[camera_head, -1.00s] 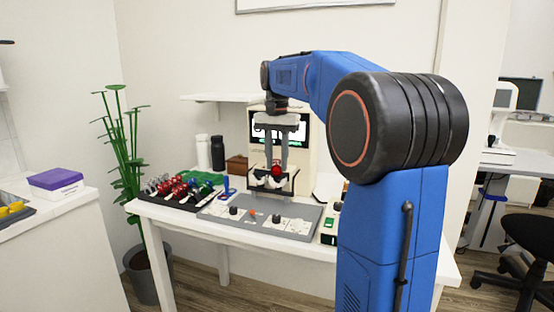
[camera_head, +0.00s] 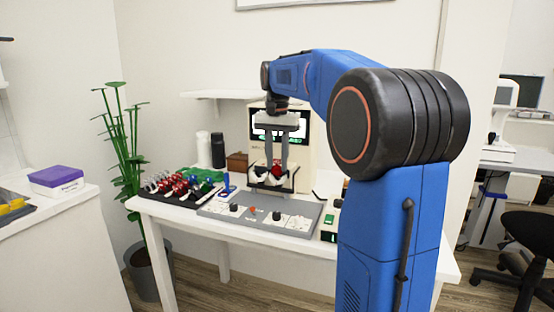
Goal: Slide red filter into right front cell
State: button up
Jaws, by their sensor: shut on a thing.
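My gripper (camera_head: 277,163) hangs in front of the beige instrument (camera_head: 312,160), its two long grey fingers pointing down. It is shut on the red filter (camera_head: 277,168), a small red piece between the fingertips. The filter is at the black-framed holder (camera_head: 291,184) with white parts at the front of the instrument. The holder's separate cells are too small to tell apart. I cannot tell whether the filter is inside a cell or just above it.
A black rack (camera_head: 174,198) with several red, blue and white-handled pieces stands left on the white table. A grey panel (camera_head: 240,222) with knobs lies in front. A white bottle (camera_head: 203,150), a black bottle (camera_head: 218,150) and a brown box (camera_head: 237,162) stand behind.

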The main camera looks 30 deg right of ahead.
jog(key=shift+f, duration=0.95)
jog(key=o, duration=1.1)
jog(key=shift+r, duration=0.15)
notch_tip(320, 180, up, 17)
jog(key=shift+r, duration=0.1)
